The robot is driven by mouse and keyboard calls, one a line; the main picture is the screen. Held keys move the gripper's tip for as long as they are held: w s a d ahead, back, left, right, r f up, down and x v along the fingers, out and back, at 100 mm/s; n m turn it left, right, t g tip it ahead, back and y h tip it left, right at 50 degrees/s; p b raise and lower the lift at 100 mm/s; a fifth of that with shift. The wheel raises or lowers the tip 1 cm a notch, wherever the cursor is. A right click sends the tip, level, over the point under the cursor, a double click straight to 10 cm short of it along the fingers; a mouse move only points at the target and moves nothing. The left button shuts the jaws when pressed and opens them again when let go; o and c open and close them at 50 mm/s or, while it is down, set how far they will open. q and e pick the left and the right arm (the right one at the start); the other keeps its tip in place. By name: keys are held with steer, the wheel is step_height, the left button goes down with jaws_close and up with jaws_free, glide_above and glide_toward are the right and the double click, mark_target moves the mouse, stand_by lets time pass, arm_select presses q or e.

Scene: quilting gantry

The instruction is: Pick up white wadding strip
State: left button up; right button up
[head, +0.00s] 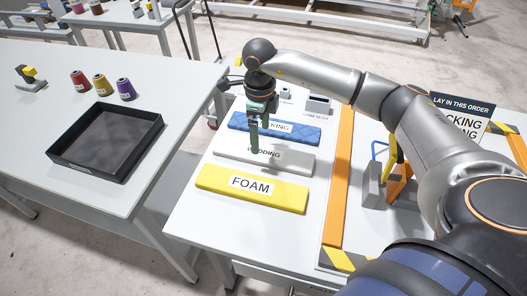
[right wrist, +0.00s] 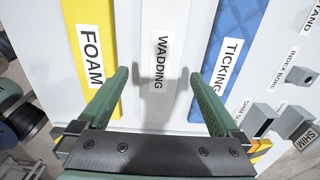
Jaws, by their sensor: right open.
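The white wadding strip (head: 290,160) lies flat on the white table, between the blue ticking strip (head: 298,130) and the yellow foam strip (head: 250,189). My right gripper (head: 254,148) points down above the wadding strip and hides part of its label. In the right wrist view, the open fingers of my right gripper (right wrist: 160,92) stand on either side of the wadding strip (right wrist: 158,30), with nothing held. The foam strip (right wrist: 92,52) is beside the left finger and the ticking strip (right wrist: 231,50) beside the right one. My left gripper is not in view.
An orange bar (head: 339,180) runs along the table right of the strips. Grey blocks and a sign (head: 462,118) stand beyond it. Another table on the left holds a black tray (head: 70,165) and several thread spools (head: 101,84). An index bore block (right wrist: 292,120) lies right of the ticking strip.

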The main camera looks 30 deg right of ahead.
mark_target(264, 152)
steer(key=f, duration=0.2)
steer(key=f+p, duration=0.1)
steer(key=f, duration=0.3)
steer(key=shift+s+d+f, duration=0.25)
steer(key=shift+d, duration=0.1)
steer(key=c, duration=1.1)
